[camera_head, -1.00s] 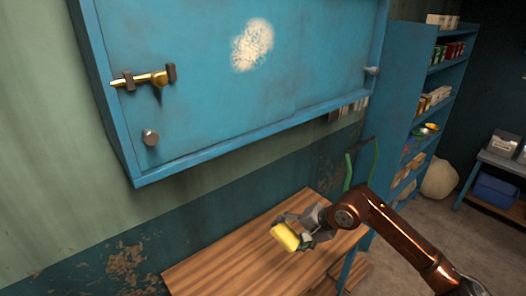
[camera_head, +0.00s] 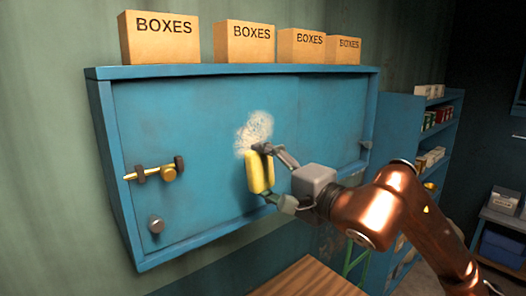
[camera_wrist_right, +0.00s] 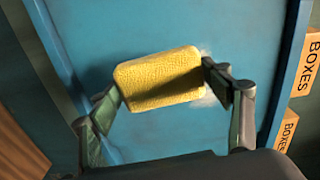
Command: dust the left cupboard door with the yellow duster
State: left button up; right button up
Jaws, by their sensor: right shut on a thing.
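The yellow duster (camera_head: 260,172) is held upright in my right gripper (camera_head: 268,176), which is shut on it. It also shows in the right wrist view (camera_wrist_right: 160,80), between the two fingers (camera_wrist_right: 162,88). The left cupboard door (camera_head: 205,130) is blue, closed, with a brass latch (camera_head: 154,173) and a round knob (camera_head: 156,225). A pale dust patch (camera_head: 254,131) lies on the door, just above the duster, which overlaps its lower edge in the head view. I cannot tell whether the duster touches the door. My left gripper is not in view.
Several boxes marked BOXES (camera_head: 160,37) stand on top of the cupboard. A wooden table (camera_head: 309,280) is below it. A blue shelf unit (camera_head: 402,125) with goods stands at the right. The space in front of the door's left part is clear.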

aim_at(250, 151)
jog(key=shift+y, duration=0.3)
jog(key=r, duration=0.1)
jog(key=s+r, duration=0.1)
jog(key=r, duration=0.2)
jog(key=shift+s+a+r, duration=0.1)
jog(key=shift+s+a, duration=0.1)
jog(key=shift+s, duration=0.05)
jog(key=shift+p+x, duration=1.25)
jog(key=shift+x, duration=1)
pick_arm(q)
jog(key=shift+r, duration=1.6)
pick_arm(e)
jog(key=shift+w+a, duration=0.4)
jog(key=shift+w, duration=0.2)
pick_arm(q)
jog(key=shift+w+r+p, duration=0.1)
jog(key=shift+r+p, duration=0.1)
jog(key=shift+p, duration=0.25)
pick_arm(e)
jog(key=shift+x, duration=0.9)
jog(key=shift+d, duration=0.1)
